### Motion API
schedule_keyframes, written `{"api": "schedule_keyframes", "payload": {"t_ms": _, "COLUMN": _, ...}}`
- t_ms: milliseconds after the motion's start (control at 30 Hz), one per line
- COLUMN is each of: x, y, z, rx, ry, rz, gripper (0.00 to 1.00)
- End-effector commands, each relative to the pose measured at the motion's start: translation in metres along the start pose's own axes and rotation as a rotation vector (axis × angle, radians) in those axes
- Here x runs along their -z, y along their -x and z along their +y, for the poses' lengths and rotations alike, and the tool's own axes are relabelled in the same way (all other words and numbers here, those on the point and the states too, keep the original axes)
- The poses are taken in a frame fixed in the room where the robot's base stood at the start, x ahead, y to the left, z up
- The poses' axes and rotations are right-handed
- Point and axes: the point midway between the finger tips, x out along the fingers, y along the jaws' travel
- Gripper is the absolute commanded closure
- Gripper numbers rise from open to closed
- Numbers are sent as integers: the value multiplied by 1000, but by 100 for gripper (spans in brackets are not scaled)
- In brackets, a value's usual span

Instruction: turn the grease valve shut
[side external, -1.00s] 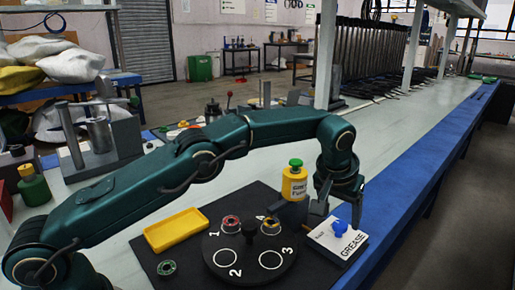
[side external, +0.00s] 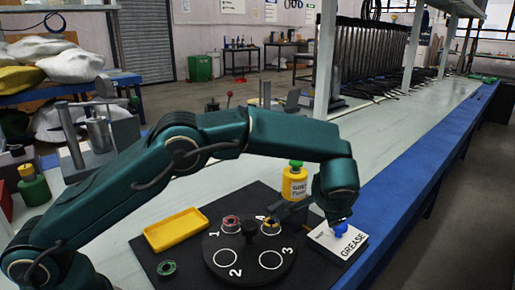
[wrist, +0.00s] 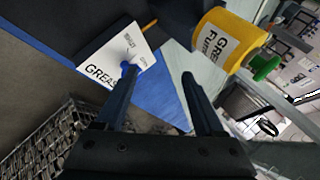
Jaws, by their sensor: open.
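The grease valve is a small blue knob (side external: 340,229) on a white block marked GREASE (side external: 345,246), at the right of the black mat. In the wrist view the blue knob (wrist: 128,70) shows just beyond the left fingertip, partly covered by it; I cannot tell whether they touch. My gripper (wrist: 158,80) is open, with a wide empty gap between its fingers. In the side view it is low over the block's back edge, beside the knob, and its hand hides part of the block. The lettering near the knob is too small to read surely.
A yellow grease can (side external: 294,184) with a green cap stands close behind my gripper. A black turntable (side external: 250,272) with numbered spots and a central knob is to the left, holding rings. A yellow tray (side external: 176,231) and a green ring (side external: 166,268) lie further left.

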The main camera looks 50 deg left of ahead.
Motion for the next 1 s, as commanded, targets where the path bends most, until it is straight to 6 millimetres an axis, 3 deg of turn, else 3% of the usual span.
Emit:
{"api": "schedule_keyframes", "payload": {"t_ms": 267, "x": 4, "y": 12, "z": 12, "rx": 287, "ry": -878, "rz": 156, "gripper": 29}}
{"api": "schedule_keyframes", "payload": {"t_ms": 400, "x": -4, "y": 10, "z": 26, "rx": 448, "ry": -1471, "rz": 149, "gripper": 29}}
{"api": "schedule_keyframes", "payload": {"t_ms": 500, "x": -10, "y": 8, "z": 35, "rx": 548, "ry": -1824, "rz": 124, "gripper": 29}}
{"api": "schedule_keyframes", "payload": {"t_ms": 600, "x": -13, "y": 7, "z": 43, "rx": 620, "ry": -2061, "rz": 107, "gripper": 29}}
{"api": "schedule_keyframes", "payload": {"t_ms": 733, "x": -14, "y": 6, "z": 48, "rx": 666, "ry": -2198, "rz": 98, "gripper": 29}}
{"api": "schedule_keyframes", "payload": {"t_ms": 1000, "x": -1, "y": -18, "z": 43, "rx": 670, "ry": -2209, "rz": 94, "gripper": 29}}
